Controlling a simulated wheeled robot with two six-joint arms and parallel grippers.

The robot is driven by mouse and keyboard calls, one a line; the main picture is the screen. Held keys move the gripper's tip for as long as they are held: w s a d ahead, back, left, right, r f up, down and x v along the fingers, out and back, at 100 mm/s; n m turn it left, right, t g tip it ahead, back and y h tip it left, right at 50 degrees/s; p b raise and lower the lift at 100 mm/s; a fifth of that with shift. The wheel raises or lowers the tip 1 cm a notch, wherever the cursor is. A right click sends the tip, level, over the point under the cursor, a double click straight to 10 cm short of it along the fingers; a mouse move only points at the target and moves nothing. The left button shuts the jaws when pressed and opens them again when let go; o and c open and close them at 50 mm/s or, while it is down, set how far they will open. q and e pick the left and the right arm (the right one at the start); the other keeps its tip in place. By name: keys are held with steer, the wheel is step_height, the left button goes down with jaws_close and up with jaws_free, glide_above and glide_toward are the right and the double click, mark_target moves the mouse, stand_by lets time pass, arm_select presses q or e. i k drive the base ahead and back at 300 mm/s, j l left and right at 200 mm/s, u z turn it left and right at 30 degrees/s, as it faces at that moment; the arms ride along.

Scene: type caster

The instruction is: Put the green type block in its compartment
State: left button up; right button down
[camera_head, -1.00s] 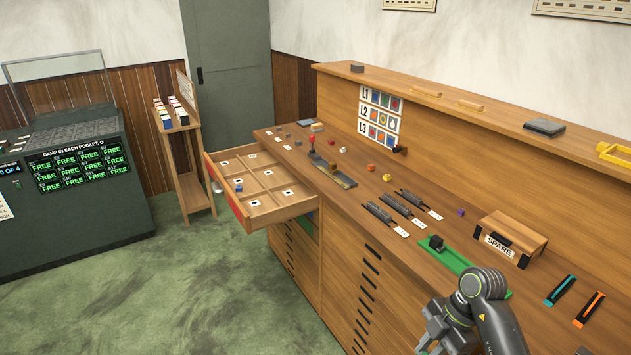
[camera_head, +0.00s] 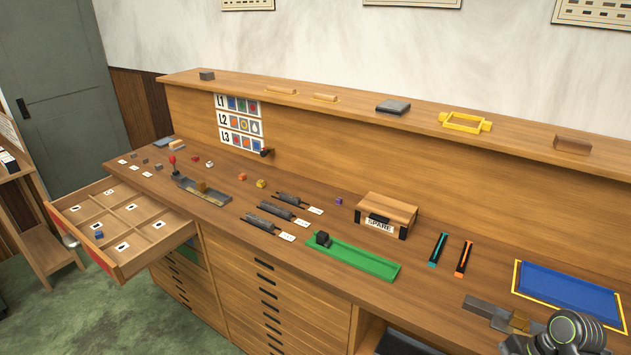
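I cannot make out a green type block in this view. The open drawer (camera_head: 128,271) at the left is split into several compartments, most with a small white label. A small blue block (camera_head: 99,235) stands in one of its near-left compartments. My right gripper (camera_head: 516,346) is partly in view at the bottom right, far from the drawer. It is cut off by the picture edge, so its fingers and anything in them cannot be told. My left gripper is not in view.
Small red (camera_head: 195,159), orange (camera_head: 241,177), yellow (camera_head: 261,183) and purple (camera_head: 338,201) blocks lie on the worktop. A green tray (camera_head: 362,262) holds a dark block (camera_head: 322,239). A SPARE box (camera_head: 388,211) and a blue yellow-edged tray (camera_head: 567,291) stand further right.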

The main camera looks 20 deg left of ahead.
mark_target(137, 217)
steer(key=i+j, duration=0.15)
steer(key=j, duration=0.55)
steer(key=i+j, duration=0.15)
steer(key=j, duration=0.55)
steer(key=i+j, duration=0.2)
steer(key=j, duration=0.5)
steer(key=i+j, duration=0.15)
steer(key=j, duration=0.55)
steer(key=i+j, duration=0.15)
steer(key=j, duration=0.55)
steer(key=i+j, duration=0.15)
steer(key=j, duration=0.55)
steer(key=i+j, duration=0.2)
steer(key=j, duration=0.5)
steer(key=i+j, duration=0.15)
steer(key=j, duration=0.55)
